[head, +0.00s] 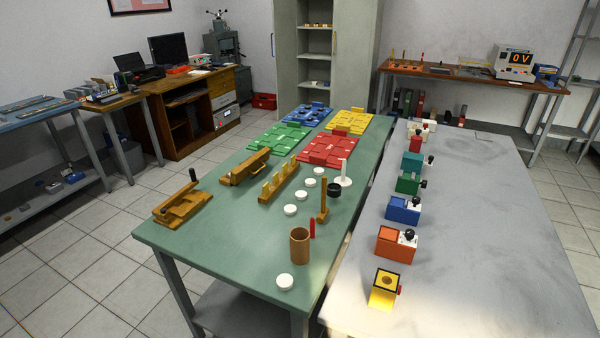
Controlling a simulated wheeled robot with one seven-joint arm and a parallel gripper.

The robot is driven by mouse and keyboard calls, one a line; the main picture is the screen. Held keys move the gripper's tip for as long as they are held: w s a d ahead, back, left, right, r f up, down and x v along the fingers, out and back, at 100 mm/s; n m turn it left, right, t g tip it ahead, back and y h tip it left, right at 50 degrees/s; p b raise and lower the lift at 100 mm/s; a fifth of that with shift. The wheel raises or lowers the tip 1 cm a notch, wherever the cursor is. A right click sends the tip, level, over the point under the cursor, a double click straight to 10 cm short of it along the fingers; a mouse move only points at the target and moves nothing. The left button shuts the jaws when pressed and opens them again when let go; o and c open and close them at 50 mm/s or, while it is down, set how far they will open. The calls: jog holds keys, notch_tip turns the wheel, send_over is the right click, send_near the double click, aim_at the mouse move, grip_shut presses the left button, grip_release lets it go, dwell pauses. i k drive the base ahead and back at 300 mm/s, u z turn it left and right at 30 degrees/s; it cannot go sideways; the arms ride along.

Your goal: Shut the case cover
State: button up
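Several small coloured cases stand in a row along the left side of the grey table on the right. The nearest is a yellow case (382,297) with a dark-framed square panel (386,280) on top, a round brown spot inside the frame, and a red part at its right side. Whether this panel is a raised cover, I cannot tell. Behind it are an orange case (392,244), a blue case (402,210), a green case (407,184) and a teal case (412,162), each with a dark knob at the right. My gripper is not in view.
The grey table (490,230) is clear to the right of the cases. A narrow gap separates it from the green table (230,215), which bears coloured trays, wooden fixtures (183,206), white discs and a brown cup (299,246). A voltmeter (515,62) stands on the back bench.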

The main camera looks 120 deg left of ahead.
aim_at(253, 162)
jog(key=i, duration=0.6)
jog(key=u, duration=4.05)
jog(key=i, duration=0.45)
jog(key=k, duration=0.45)
jog(key=u, duration=0.15)
